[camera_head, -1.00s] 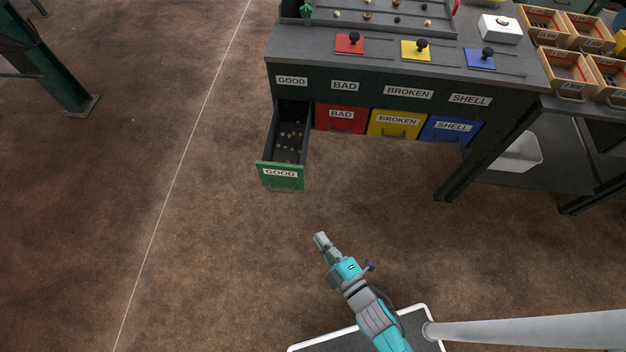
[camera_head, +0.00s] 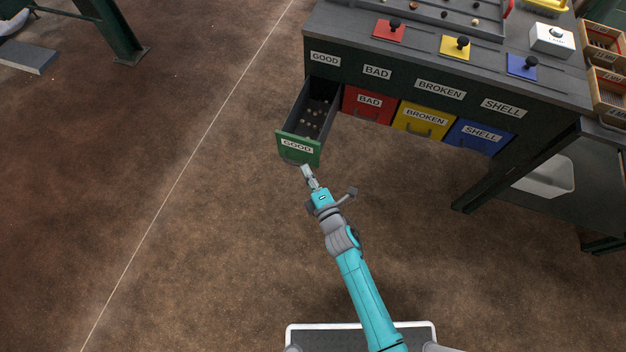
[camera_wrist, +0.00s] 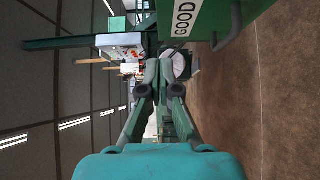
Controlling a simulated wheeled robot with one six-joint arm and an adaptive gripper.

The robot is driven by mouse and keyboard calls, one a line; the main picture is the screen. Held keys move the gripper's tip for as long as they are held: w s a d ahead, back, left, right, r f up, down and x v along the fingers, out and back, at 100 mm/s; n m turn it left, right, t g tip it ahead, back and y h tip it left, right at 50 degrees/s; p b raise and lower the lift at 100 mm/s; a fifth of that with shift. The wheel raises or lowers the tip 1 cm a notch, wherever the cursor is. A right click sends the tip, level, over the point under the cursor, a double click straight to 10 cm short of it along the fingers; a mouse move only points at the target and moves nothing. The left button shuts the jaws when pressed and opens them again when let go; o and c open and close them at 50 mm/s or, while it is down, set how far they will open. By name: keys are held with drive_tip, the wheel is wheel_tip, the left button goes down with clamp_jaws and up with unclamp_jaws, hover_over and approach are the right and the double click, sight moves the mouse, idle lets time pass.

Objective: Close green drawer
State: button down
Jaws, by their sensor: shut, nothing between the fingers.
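The green drawer (camera_head: 298,149), labelled GOOD, is pulled out at the left end of the dark workbench. Several small pale pieces lie inside it. My gripper (camera_head: 306,170) is shut and empty, just in front of the drawer's front and near its lower right part. I cannot tell whether it touches. In the wrist view, the green drawer front (camera_wrist: 215,18) with its GOOD label and a dark handle shows at the top, beside my gripper (camera_wrist: 166,64).
The red BAD drawer (camera_head: 368,105), yellow BROKEN drawer (camera_head: 424,119) and blue SHELL drawer (camera_head: 479,136) are shut in the same bench. A white bin (camera_head: 545,176) stands at the right under another table. The floor left of the drawer is clear.

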sight(300, 141)
drive_tip(key=shift+w+a, duration=0.15)
drive_tip(key=shift+w, duration=1.8)
drive_tip(key=shift+w+a, duration=0.15)
drive_tip(key=shift+w, duration=1.8)
